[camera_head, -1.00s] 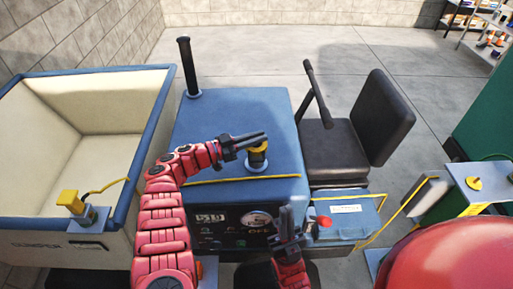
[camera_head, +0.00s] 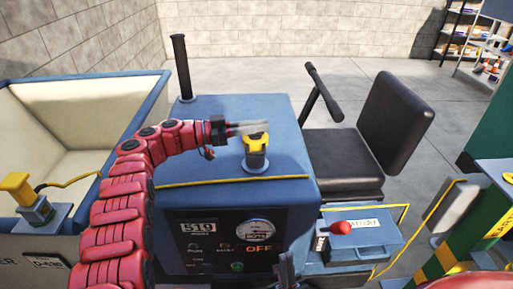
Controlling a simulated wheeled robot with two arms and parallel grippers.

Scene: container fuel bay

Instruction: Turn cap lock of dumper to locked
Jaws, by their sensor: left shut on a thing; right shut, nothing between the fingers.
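The blue dumper hood (camera_head: 215,112) fills the middle of the view. My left gripper (camera_head: 255,128) reaches in from the left over the hood. Its fingers are shut on the upper part of the cap and partly cover it. Whether the cap is at a locked mark cannot be told.
A cream bin with a blue rim (camera_head: 120,82) is at left, with a yellow fitting (camera_head: 17,187) on a bracket. A black post (camera_head: 181,65) rises behind the hood. At right are a black seat (camera_head: 345,155), a steering lever (camera_head: 323,92) and a red knob (camera_head: 341,228).

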